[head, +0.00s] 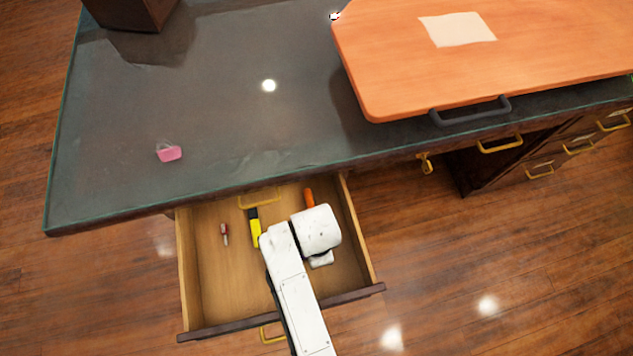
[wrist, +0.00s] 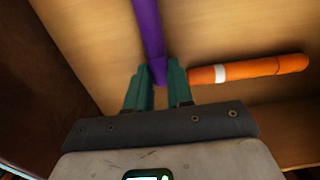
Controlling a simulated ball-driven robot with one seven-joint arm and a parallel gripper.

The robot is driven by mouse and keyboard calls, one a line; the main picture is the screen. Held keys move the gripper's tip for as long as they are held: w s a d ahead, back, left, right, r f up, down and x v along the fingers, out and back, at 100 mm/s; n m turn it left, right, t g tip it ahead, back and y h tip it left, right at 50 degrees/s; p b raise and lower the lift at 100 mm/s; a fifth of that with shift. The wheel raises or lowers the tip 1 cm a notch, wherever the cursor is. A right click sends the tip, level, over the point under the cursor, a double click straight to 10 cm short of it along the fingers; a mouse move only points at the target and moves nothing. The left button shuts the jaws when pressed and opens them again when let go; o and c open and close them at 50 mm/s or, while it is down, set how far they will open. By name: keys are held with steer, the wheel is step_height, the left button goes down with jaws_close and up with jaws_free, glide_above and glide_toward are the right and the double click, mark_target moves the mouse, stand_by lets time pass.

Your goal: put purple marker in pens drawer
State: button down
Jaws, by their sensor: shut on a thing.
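The purple marker (wrist: 148,32) is between the fingertips of my gripper (wrist: 157,82) in the wrist view. My gripper is shut on its near end, and the marker points away from the palm. Behind it is the wooden floor of the open drawer (head: 205,285). I cannot tell whether the marker touches that floor. In the head view my white arm reaches over the drawer and hides the gripper and the purple marker.
The drawer holds an orange marker (wrist: 250,69), which also shows in the head view (head: 309,197), a yellow marker (head: 255,230) and a small red item (head: 225,233). A pink item (head: 169,153) lies on the dark countertop (head: 240,120). An orange board (head: 390,65) lies at the right.

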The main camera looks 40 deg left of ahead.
steer(key=c, duration=1.3)
jaws_free()
steer(key=shift+r, duration=0.1)
step_height(320, 180, up, 12)
steer(key=shift+p, duration=1.05)
